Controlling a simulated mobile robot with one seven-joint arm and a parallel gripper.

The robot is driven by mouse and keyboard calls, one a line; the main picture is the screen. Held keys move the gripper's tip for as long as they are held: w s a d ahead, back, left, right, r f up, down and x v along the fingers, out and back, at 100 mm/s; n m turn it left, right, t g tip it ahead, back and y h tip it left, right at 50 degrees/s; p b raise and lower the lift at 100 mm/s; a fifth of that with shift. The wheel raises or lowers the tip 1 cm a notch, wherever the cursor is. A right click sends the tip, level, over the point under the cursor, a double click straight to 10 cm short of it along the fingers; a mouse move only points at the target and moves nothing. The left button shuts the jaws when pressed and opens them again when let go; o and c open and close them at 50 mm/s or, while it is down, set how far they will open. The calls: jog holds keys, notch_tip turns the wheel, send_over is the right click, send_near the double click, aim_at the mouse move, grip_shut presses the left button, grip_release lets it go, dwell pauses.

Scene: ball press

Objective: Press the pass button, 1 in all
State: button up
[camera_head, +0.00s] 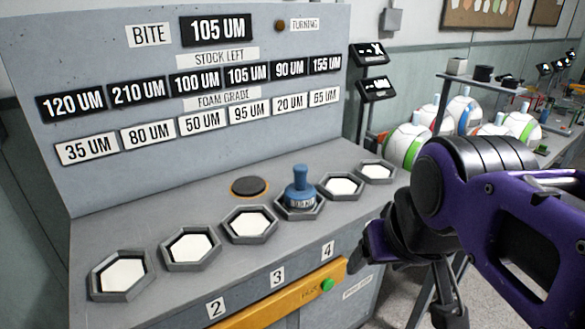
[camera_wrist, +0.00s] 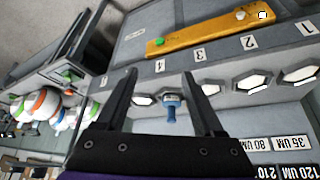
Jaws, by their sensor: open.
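The yellow-orange bar (camera_head: 265,303) runs along the front face of the press counter. A green button (camera_head: 327,284) sits at its right end, beside a small label that looks like "PASS". In the wrist view the bar (camera_wrist: 200,30) lies beyond my gripper, with the green button (camera_wrist: 155,42) at its left end and a pale round button (camera_wrist: 240,15) farther right. My gripper (camera_wrist: 160,73) is open and empty. It is apart from the green button. In the head view my purple arm is right of the counter.
A blue-handled stamp (camera_head: 299,182) stands on the fourth hexagonal holder. Other holders show white pads (camera_head: 190,248). A black disc (camera_head: 250,187) lies behind them. The panel reads "BITE 105 UM" (camera_head: 217,30); the "TURNING" lamp (camera_head: 281,25) is dull brown. White balls (camera_head: 410,148) stand at right.

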jog(key=shift+s, duration=0.15)
grip_shut()
dwell(1.4)
